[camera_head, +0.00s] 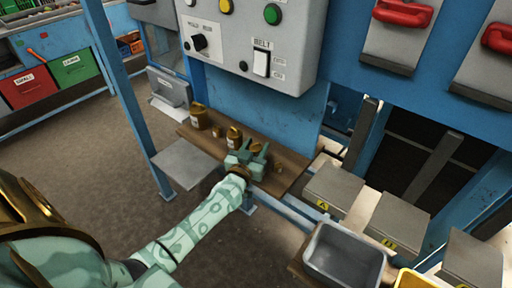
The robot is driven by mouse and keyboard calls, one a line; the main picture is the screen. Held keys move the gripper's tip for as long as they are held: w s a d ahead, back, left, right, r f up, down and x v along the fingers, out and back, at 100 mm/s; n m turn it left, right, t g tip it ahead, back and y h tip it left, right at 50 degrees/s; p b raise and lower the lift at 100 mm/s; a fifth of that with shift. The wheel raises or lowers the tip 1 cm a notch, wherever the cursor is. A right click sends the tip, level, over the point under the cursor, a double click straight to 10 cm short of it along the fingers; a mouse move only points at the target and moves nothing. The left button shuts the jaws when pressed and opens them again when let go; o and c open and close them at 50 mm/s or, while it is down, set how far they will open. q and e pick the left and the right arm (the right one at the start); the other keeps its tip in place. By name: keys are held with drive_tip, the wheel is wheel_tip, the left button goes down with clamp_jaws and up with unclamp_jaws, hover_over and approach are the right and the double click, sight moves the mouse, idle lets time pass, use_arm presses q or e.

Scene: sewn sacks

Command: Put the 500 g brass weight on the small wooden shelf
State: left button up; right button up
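A narrow wooden shelf (292,170) runs along the blue machine under the grey control box. A brass weight (198,116) with a pale label stands near its left end, and another (234,136) stands near the middle. A further brass-coloured piece (257,149) shows between or behind the fingers of my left gripper (256,147). The labels are too small to read, so I cannot tell which weight is the 500 g one. My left gripper is over the shelf with its fingers spread; whether it touches anything is unclear. My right gripper is not in view.
The grey control box (250,40) hangs above the shelf. A grey plate (188,163) lies at the shelf's left front, beside a blue post (128,100). A grey tray (344,254) and several grey lidded blocks stand at the right. Open floor lies to the left.

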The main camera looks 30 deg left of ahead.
use_arm(q)
drive_tip(key=shift+o, duration=0.9)
drive_tip(key=shift+r, duration=0.1)
drive_tip(key=shift+s+r, duration=0.15)
drive_tip(key=p+v, duration=0.3)
drive_tip(key=v, duration=0.9)
drive_tip(key=s+d+f+m+g+h, duration=0.25)
drive_tip(key=s+f, duration=0.35)
drive_tip(key=f, duration=0.4)
drive_tip(key=s+d+f+m+g+h, duration=0.15)
drive_tip(key=s+f+g, duration=0.35)
drive_tip(key=f, duration=0.5)
drive_tip(key=s+d+f+m+g+h, duration=0.1)
drive_tip(key=s+d+f+g, duration=0.15)
drive_tip(key=s+f, duration=0.6)
drive_tip(key=s+f+g, duration=0.3)
drive_tip(key=s+f, duration=0.2)
drive_tip(key=s, duration=0.7)
drive_tip(key=s+f+m+g+y, duration=0.1)
drive_tip(key=s+f+g, duration=0.3)
drive_tip(key=s, duration=0.8)
wheel_tip(320, 180, down, 2)
drive_tip(key=shift+s+f, duration=0.2)
